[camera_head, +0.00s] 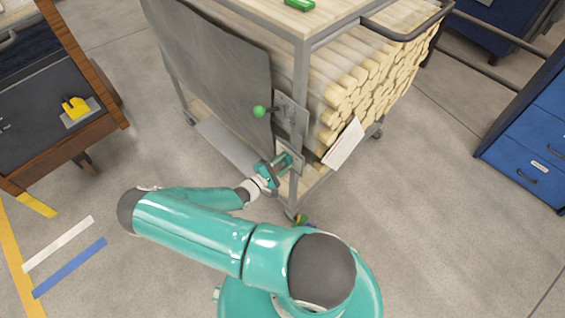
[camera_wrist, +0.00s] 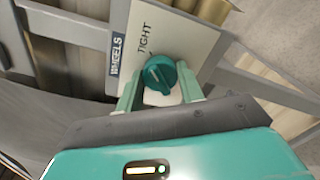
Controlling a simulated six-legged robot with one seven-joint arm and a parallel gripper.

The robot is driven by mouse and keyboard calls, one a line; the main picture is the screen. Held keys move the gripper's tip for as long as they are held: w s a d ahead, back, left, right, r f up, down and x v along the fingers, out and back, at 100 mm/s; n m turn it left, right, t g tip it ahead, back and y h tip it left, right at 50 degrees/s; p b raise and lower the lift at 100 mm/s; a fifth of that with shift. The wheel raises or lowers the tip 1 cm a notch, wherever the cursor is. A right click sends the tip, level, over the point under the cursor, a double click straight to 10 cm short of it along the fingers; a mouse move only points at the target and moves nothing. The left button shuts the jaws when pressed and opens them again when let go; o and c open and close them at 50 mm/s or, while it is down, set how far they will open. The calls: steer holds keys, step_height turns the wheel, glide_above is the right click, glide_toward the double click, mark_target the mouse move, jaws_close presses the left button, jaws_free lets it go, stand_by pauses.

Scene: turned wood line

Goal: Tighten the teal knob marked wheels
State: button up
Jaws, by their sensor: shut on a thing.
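The teal knob (camera_wrist: 160,74) sits on a pale plate (camera_wrist: 165,38) printed WHEELS and TIGHT, seen in the wrist view. A white line on the knob's face points to the lower right, away from the word TIGHT. My gripper (camera_wrist: 161,92) has its two pale green fingers on either side of the knob and is shut on it. In the head view my gripper (camera_head: 280,168) reaches the plate on the cart's front corner post, low down. The knob is mostly hidden there by the fingers.
The cart (camera_head: 301,80) holds a stack of turned wood behind the post. A green ball-ended lever (camera_head: 260,111) sits just above my gripper, beside a grey panel (camera_head: 215,70). A white card (camera_head: 343,144) hangs at the right. A blue cabinet (camera_head: 530,140) stands farther right.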

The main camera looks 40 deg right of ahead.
steer(key=shift+a, duration=0.1)
steer(key=o, duration=1)
steer(key=a, duration=1.3)
steer(key=shift+s+a, duration=0.2)
steer(key=shift+a, duration=0.15)
